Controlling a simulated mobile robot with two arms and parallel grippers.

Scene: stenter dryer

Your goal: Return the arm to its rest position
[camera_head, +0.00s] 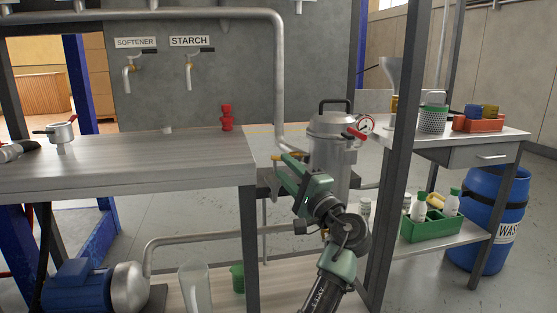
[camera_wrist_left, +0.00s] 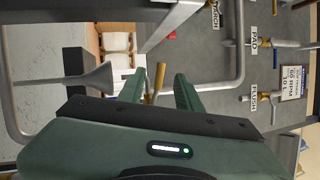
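My left arm rises from the bottom of the head view. Its green gripper (camera_head: 291,172) is in front of the metal pressure vessel (camera_head: 329,137), beside the end of the left worktop. In the left wrist view the two green fingers (camera_wrist_left: 158,91) stand apart with nothing held between them. A brass-coloured handle (camera_wrist_left: 159,78) shows in the gap between the fingers, and I cannot tell how far beyond them it is. My right gripper is in neither view.
The worktop (camera_head: 128,164) is left of the arm, with a red fitting (camera_head: 227,118) on it. A dark post (camera_head: 398,150) stands close right. A green crate (camera_head: 431,227) and blue drum (camera_head: 490,225) are further right. A pipe (camera_head: 278,75) runs behind.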

